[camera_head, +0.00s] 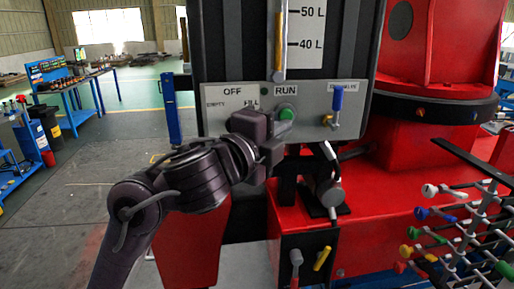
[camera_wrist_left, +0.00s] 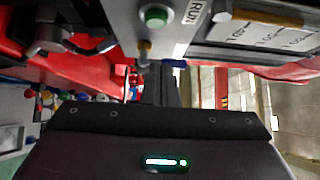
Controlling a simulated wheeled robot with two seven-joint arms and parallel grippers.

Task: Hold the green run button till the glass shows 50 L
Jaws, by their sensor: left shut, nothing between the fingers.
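The green run button (camera_head: 287,112) sits under the RUN label on the grey control panel (camera_head: 225,97). It also shows at the top of the left wrist view (camera_wrist_left: 154,15). Above the panel, the sight glass (camera_head: 280,45) holds an amber column beside the scale plate (camera_head: 306,35) with 40 L and 50 L. The column reaches above 40 L, up near 50 L; its exact top is unclear. My left gripper (camera_head: 276,133) is shut and empty, just below and in front of the button, overlapping its lower edge; contact cannot be told. My right gripper is not in view.
A blue-handled valve (camera_head: 336,101) sticks out at the panel's right. OFF, EMPTY and FILL labels are at its left, partly behind my gripper. Red machine parts (camera_head: 400,170) lie below right. A rack of coloured knobs (camera_head: 470,220) stands at the right edge. Open floor is left.

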